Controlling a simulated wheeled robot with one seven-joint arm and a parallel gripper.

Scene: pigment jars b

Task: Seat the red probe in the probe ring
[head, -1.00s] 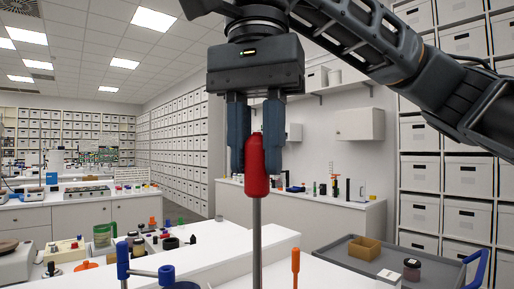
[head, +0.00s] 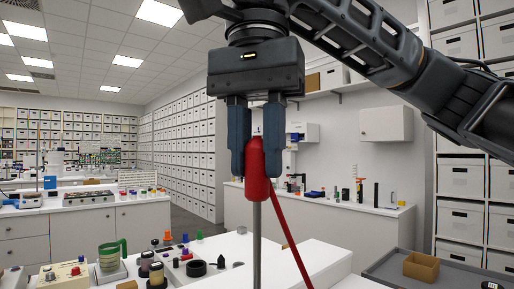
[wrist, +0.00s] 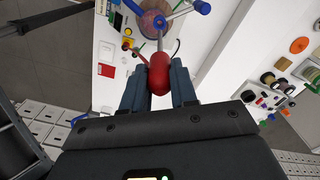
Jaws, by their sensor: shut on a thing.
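The red probe (head: 256,172) has a thick red handle and a thin grey shaft pointing down. My gripper (head: 257,160) is shut on its handle and holds it upright in the head view; the shaft's lower end is out of that frame. In the wrist view, my gripper (wrist: 160,88) holds the red probe (wrist: 159,73), its shaft reaching toward a blue fitting with a ring-like part (wrist: 159,22) over a round brownish dish. I cannot tell whether this is the probe ring, or whether the tip is in it or only in line with it.
A white counter (head: 318,254) lies below. A thin red rod or cord (head: 293,238) slants down right of the shaft. A grey tray (head: 450,278) with a brown box (head: 421,266) is at the right.

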